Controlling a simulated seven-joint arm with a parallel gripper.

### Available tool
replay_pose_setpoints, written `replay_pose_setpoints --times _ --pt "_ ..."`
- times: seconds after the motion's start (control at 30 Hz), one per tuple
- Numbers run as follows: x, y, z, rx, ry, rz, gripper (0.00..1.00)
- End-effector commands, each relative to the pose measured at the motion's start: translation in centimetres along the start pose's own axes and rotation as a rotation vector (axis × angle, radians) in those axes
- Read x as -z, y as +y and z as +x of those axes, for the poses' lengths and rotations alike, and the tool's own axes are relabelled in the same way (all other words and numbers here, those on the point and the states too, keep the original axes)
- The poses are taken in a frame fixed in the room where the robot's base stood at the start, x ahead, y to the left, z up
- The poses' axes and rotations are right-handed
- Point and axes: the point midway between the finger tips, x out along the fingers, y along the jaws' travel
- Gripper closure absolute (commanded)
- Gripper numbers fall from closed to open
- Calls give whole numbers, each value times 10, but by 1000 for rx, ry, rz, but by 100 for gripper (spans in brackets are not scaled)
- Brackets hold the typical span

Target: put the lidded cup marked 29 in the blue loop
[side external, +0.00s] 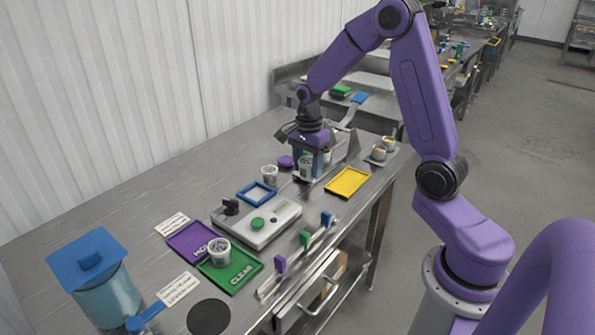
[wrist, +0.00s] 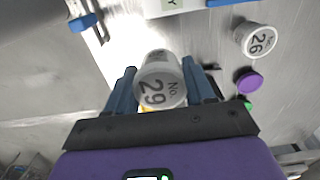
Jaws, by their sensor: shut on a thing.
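The cup marked 29 (wrist: 160,82) is a white cup with dark print reading "No. 29", and it faces the wrist camera. It sits between the blue-grey fingers of my gripper (wrist: 162,88), which are shut on it. In the side view my gripper (side external: 309,163) holds the cup (side external: 305,170) at the back of the bench, partly hidden by the fingers. Whether its base touches the bench I cannot tell. The blue loop (side external: 245,200) is a square blue frame lying on the bench, left of and nearer than my gripper. It looks empty.
A cup marked 26 (wrist: 262,40) stands between my gripper and the loop; the side view shows it too (side external: 269,177). A purple lid (side external: 285,161) lies beside it. A scale (side external: 280,228), yellow tray (side external: 347,182), purple tray (side external: 190,238) and green tray (side external: 238,279) occupy the front.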

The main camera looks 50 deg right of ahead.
Motion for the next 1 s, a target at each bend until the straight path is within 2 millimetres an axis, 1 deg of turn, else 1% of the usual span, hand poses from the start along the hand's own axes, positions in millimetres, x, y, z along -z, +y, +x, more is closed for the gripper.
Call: replay_pose_setpoints --times 0.03,0.1,0.3,0.5,0.63,0.77,0.87,1.0 --pt "-2 11 -5 1 0 0 78" --pt "-6 23 -11 3 0 0 78" --pt "-12 51 -23 3 0 0 78" --pt "-16 67 -30 0 0 0 78" --pt "-19 70 -30 0 0 -33 78" --pt "-27 69 -26 -2 0 -166 78" --pt "-37 67 -19 -3 -1 -341 78" --pt "-52 64 -8 -4 -1 -625 78"
